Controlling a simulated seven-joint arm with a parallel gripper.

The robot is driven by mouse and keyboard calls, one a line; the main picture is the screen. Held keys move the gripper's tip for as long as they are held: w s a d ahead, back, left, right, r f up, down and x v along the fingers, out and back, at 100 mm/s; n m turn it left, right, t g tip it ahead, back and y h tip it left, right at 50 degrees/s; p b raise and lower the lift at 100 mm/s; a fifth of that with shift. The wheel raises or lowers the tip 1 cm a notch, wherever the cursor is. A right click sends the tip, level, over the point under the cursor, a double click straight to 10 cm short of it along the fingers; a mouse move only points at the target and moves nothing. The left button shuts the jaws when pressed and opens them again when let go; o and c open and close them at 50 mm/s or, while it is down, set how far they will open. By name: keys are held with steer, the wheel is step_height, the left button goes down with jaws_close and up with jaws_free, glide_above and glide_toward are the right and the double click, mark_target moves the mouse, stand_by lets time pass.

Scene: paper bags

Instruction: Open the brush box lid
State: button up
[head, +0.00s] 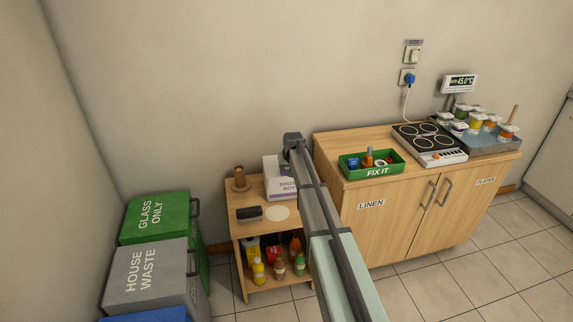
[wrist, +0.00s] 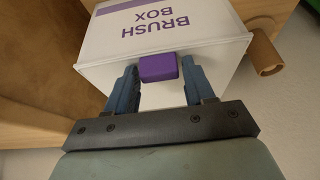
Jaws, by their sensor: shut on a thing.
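The white brush box (head: 277,186) stands at the back of the small wooden shelf unit, with its lettered face toward the room. In the wrist view the brush box (wrist: 108,40) shows purple "BRUSH BOX" lettering upside down. A purple tab (wrist: 159,68) sticks out at the edge next to the lettered face. My gripper (wrist: 160,67) is shut on this tab, one blue finger on each side. In the head view my gripper (head: 293,140) is at the box's upper right and hides part of it. How far the lid is open cannot be told.
On the shelf unit (head: 252,226) are a brown holder (head: 240,180), a dark brush-like block (head: 249,213) and a pale round disc (head: 278,213); bottles stand below. The wooden cabinet (head: 405,215) with a green FIX IT tray (head: 371,167) is close on the right. Bins (head: 150,270) stand left.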

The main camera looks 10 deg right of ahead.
steer(key=shift+s+f, duration=0.1)
steer(key=shift+f, duration=0.15)
